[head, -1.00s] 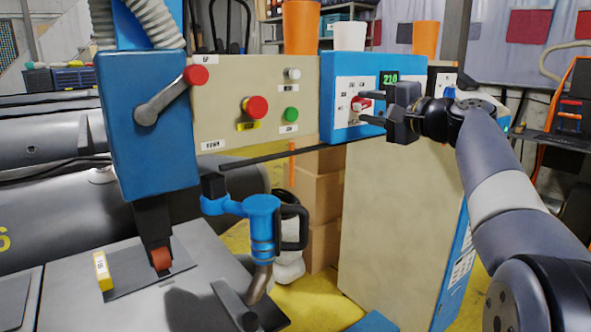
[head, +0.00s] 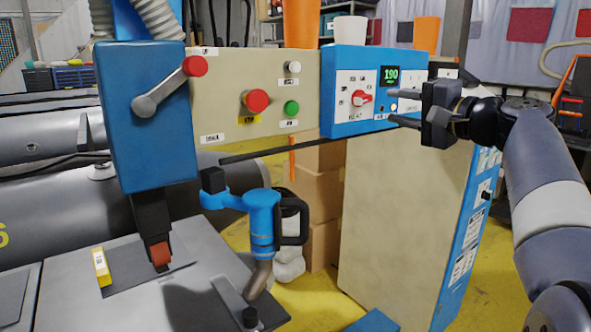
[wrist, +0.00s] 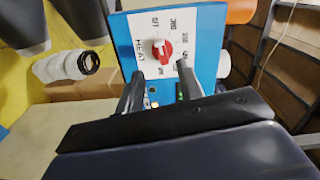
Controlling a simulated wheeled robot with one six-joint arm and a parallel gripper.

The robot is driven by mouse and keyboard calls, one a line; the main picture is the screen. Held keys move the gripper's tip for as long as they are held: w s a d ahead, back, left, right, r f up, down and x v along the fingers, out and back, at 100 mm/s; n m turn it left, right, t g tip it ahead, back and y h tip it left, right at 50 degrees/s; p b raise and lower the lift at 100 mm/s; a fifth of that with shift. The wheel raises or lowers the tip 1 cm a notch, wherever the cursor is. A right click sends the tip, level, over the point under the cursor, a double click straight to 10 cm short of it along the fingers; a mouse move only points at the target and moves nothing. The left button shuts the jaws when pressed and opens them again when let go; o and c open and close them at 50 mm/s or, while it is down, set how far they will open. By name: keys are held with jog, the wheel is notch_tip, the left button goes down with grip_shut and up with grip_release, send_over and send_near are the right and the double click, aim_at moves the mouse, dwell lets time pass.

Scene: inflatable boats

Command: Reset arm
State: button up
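My gripper (head: 402,108) is open and empty in the head view, to the right of the red knob (head: 361,98) and apart from it. The knob sits on a white dial plate of the blue control box (head: 343,62), whose green display (head: 391,75) appears to read 190. In the wrist view, the two fingers of my gripper (wrist: 158,92) point toward the box with a gap between them. The red knob (wrist: 161,49) shows beyond the fingertips, on a plate marked HEAT.
A beige panel (head: 232,98) with a red button (head: 255,101), a green button (head: 291,108) and a red-knobbed lever (head: 195,66) is to the left. A blue hand tool (head: 262,222) stands over the metal table (head: 80,300). Orange and white cups stand on top.

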aim_at(366, 98)
jog(key=x, duration=0.7)
jog(key=shift+r+p, duration=0.1)
jog(key=shift+p, duration=0.25)
jog(key=shift+w+a+r+m+p, duration=0.1)
jog(key=shift+a+r+m+p, duration=0.1)
jog(key=shift+m+p, duration=0.3)
jog(key=shift+d+r+m+p, duration=0.15)
jog(key=shift+r+m+p, duration=0.05)
jog(key=shift+m+p, duration=0.75)
jog(key=m+p, duration=0.4)
jog(key=shift+m, duration=0.25)
jog(key=shift+m+p, duration=1)
jog(key=shift+p, duration=0.05)
jog(key=shift+m, duration=0.3)
jog(key=shift+f, duration=0.1)
jog(key=shift+p, duration=0.3)
